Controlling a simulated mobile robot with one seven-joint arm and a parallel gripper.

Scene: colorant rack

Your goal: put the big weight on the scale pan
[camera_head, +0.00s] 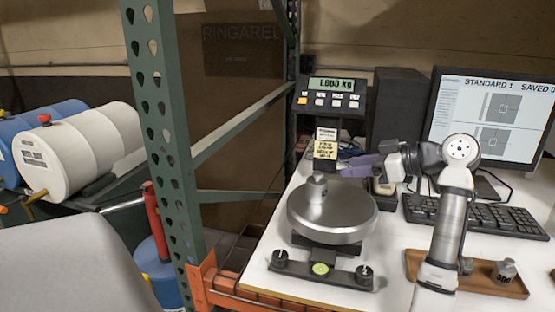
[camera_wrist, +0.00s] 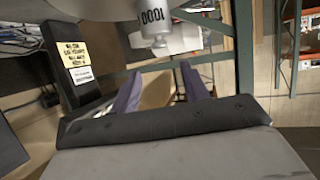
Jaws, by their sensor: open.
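The big weight (camera_head: 316,190), a grey metal cylinder with a knob, stands upright on the round steel scale pan (camera_head: 335,217), left of its middle. In the wrist view the weight (camera_wrist: 152,22), marked 1000, shows at the top edge, partly cut off, against the pale pan (camera_wrist: 85,9). The scale display (camera_head: 331,85) reads 1.000 kg. My gripper (camera_head: 352,168), with purple fingers, is at the pan's far right side, apart from the weight. In the wrist view my gripper (camera_wrist: 165,88) is open with nothing between its fingers.
A smaller weight (camera_head: 506,271) marked 500 sits on a wooden tray (camera_head: 420,262) at the right. A keyboard (camera_head: 475,216) and monitor (camera_head: 490,115) stand behind it. A green rack post (camera_head: 165,140) rises left of the table.

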